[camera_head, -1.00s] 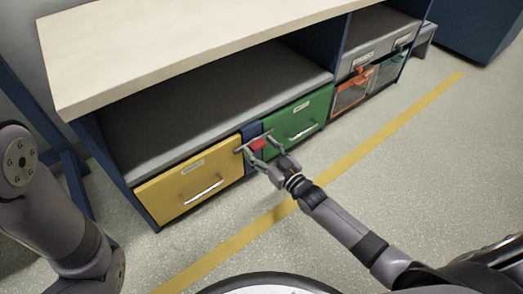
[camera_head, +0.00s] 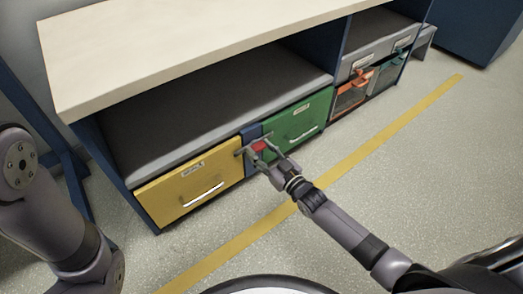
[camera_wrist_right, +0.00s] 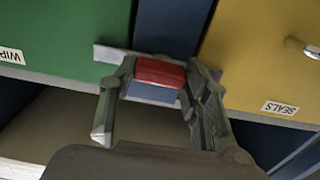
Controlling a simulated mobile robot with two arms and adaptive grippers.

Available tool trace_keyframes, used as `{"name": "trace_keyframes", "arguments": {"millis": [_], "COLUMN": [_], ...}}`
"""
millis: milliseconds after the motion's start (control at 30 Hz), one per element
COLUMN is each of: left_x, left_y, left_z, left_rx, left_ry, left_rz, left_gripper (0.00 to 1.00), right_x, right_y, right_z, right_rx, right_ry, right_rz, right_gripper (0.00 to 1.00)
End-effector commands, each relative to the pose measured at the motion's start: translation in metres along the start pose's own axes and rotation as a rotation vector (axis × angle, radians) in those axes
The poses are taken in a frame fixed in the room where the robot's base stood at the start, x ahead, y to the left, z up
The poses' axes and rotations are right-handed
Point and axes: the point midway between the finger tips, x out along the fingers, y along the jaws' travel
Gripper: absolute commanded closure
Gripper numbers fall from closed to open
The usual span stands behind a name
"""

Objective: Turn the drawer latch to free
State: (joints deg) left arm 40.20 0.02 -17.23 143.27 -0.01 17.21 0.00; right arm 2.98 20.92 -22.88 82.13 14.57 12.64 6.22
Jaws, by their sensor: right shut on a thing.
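The drawer latch, a red grip (camera_head: 259,146) on a grey bar, sits on the blue post between the yellow drawer (camera_head: 176,190) and the green drawer (camera_head: 291,124). In the right wrist view the red grip (camera_wrist_right: 160,73) lies between my fingers, and the grey bar (camera_wrist_right: 112,53) lies crosswise, reaching over the edges of both drawers. My right gripper (camera_head: 262,152) is shut on the red grip; its fingers partly hide the bar. Both drawers look closed. My left gripper is out of view; only links of that arm show at the left.
The drawers are under a cabinet with a pale top (camera_head: 190,50) and a grey shelf (camera_head: 215,92). Orange (camera_head: 350,96) and teal (camera_head: 388,72) fronted bins are at the right. A yellow floor line (camera_head: 355,158) crosses open floor before the cabinet.

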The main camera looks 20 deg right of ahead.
Motion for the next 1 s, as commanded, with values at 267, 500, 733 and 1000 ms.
{"name": "trace_keyframes", "arguments": {"millis": [267,500,733,1000], "left_x": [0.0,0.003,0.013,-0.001], "left_y": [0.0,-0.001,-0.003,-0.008], "left_z": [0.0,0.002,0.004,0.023], "left_rx": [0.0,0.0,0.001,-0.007], "left_ry": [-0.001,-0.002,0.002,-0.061], "left_rz": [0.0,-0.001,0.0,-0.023], "left_gripper": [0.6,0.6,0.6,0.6], "right_x": [0.0,0.0,0.0,0.0], "right_y": [0.0,0.0,0.001,0.001], "right_z": [0.0,-0.001,-0.002,-0.002], "right_rx": [0.0,0.033,0.153,0.392], "right_ry": [0.0,-0.001,-0.001,-0.002], "right_rz": [0.0,0.0,0.0,0.001], "right_gripper": [1.0,1.0,1.0,1.0]}}
